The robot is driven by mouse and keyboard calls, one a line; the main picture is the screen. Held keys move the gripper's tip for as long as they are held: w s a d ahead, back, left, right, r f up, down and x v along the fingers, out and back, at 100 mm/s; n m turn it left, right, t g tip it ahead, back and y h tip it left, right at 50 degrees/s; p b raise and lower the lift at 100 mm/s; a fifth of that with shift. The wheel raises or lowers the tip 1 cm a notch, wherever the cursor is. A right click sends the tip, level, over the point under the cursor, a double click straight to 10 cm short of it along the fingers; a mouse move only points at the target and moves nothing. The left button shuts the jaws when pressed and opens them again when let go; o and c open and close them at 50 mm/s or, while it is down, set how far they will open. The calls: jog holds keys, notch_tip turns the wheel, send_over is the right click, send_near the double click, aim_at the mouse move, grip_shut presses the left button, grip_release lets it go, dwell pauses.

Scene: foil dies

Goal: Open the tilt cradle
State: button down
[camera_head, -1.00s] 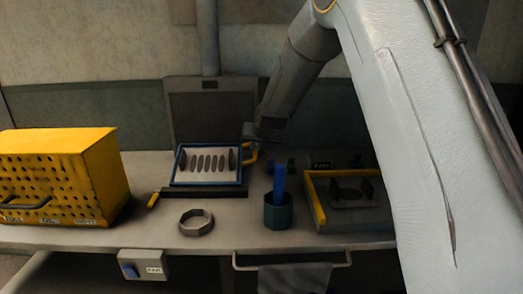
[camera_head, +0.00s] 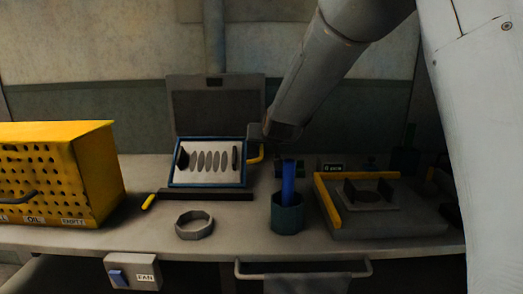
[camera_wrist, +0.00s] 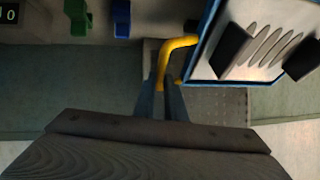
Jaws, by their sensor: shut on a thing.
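The tilt cradle (camera_head: 207,186) is a blue-framed tray with a pale face holding a row of grey oval dies, in front of a dark upright panel. It leans back in the head view; a corner of it shows at upper right in the wrist view (camera_wrist: 208,45). A bent yellow handle (camera_head: 257,155) sticks out from its right side. My gripper (camera_wrist: 162,92) is shut on this handle (camera_wrist: 178,44), near its lower end in the wrist view. In the head view my wrist partly covers the grip.
A yellow perforated box (camera_head: 95,175) stands at left. A grey ring (camera_head: 194,224) and a teal cup (camera_head: 287,214) with a blue item stand in front. A yellow-edged fixture (camera_head: 375,215) is at right. Small green (camera_wrist: 78,16) and blue (camera_wrist: 121,18) blocks are near my gripper.

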jog(key=shift+s+r+t+b, duration=0.2)
jog(key=shift+s+t+b, duration=0.1)
jog(key=shift+b, duration=0.2)
jog(key=shift+r, duration=0.1)
jog(key=c, duration=1.8)
grip_release()
jog(key=shift+s, duration=0.15)
jog(key=shift+r, duration=0.1)
notch_tip(320, 180, up, 10)
jog(key=p, duration=0.3)
